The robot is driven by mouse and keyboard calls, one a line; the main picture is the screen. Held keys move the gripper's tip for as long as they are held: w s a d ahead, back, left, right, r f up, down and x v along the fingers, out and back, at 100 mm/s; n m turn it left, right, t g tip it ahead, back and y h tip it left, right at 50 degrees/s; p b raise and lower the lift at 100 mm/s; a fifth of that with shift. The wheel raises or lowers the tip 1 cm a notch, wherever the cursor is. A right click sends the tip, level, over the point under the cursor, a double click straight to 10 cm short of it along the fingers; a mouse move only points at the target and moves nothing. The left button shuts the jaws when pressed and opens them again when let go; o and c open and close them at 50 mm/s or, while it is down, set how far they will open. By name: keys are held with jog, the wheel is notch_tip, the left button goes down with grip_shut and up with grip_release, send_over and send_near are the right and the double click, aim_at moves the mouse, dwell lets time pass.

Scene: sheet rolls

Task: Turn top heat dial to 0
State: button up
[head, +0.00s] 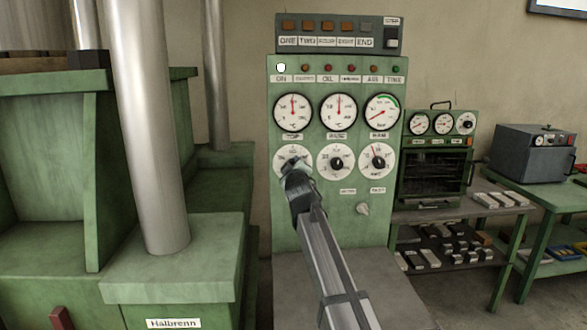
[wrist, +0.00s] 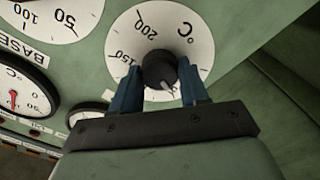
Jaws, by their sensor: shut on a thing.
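The top heat dial is the left white dial (head: 290,155) in the lower row on the green panel. My gripper (head: 294,170) is in front of it and hides its lower part and its knob. In the wrist view the white dial face (wrist: 140,30) appears upside down, with 150, 200 and °C readable. Its black knob (wrist: 158,68) stands between the blue fingers of my gripper (wrist: 160,78), which is shut on it. A pale mark on the knob points down and slightly right in that view. The zero mark cannot be made out.
Two similar dials, the middle one (head: 336,162) and the right one (head: 379,160), sit to the right. Three round gauges (head: 338,113) are above. A metal pipe (head: 145,120) and green machine stand left. A small oven (head: 435,168) is at the right.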

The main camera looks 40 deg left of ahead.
jog(key=shift+n, duration=4.9)
jog(key=o, duration=1.1)
jog(key=shift+c, duration=0.2)
jog(key=v, duration=1.4)
jog(key=shift+w+a, duration=0.1)
